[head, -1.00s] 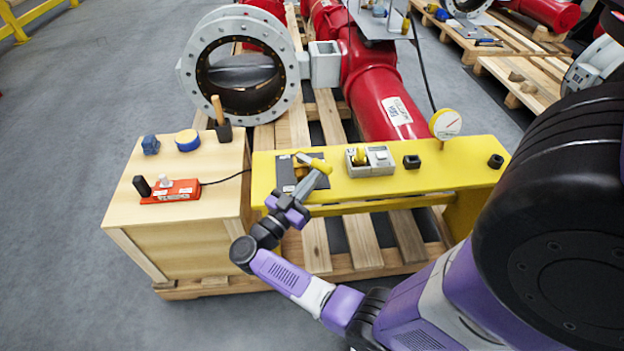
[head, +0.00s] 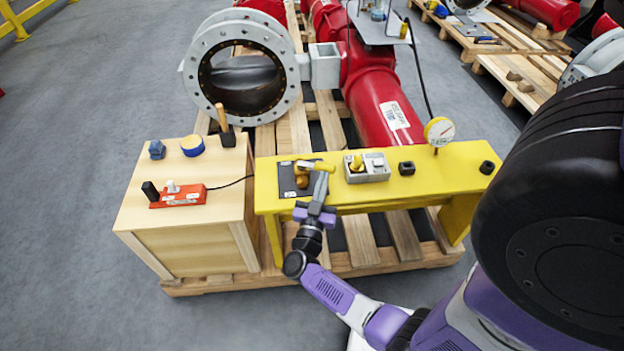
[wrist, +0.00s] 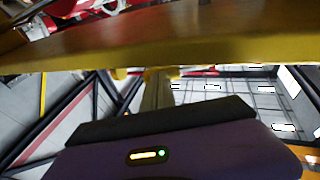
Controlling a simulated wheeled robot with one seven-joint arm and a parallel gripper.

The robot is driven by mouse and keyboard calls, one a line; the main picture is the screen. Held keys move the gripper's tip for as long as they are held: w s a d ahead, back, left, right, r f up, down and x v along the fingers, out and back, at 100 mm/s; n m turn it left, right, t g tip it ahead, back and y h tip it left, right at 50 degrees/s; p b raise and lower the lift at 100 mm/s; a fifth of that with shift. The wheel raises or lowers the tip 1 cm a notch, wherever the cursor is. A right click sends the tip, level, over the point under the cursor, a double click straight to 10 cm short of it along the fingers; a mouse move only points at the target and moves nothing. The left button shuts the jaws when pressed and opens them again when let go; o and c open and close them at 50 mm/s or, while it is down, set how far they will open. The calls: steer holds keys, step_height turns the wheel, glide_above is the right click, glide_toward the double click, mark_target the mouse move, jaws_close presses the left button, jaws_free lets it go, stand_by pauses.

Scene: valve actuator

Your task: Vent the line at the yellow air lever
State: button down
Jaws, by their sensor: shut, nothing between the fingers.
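The yellow air lever (head: 318,166) sits on a brass-coloured valve body (head: 301,178) on a dark plate at the left end of the yellow bench. Its handle points to the right in the head view. My gripper (head: 322,181) is shut and empty, with its tip at the handle's right part, on the near side. I cannot tell whether they touch. In the wrist view my gripper (wrist: 158,88) reaches towards a small yellow part, partly hidden, below the bench-coloured band.
The yellow bench (head: 432,168) also carries a grey box with a yellow knob (head: 366,167), black blocks and a round gauge (head: 439,131). A wooden box (head: 150,219) to the left holds a red switch unit (head: 178,195). A large flanged valve (head: 240,65) stands behind.

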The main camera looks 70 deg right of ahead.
steer(key=n+t, duration=0.1)
steer(key=d+n+t, duration=0.1)
steer(key=t, duration=0.1)
steer(key=s+d+n+t+y, duration=0.1)
steer(key=t, duration=0.1)
steer(key=shift+d, duration=0.65)
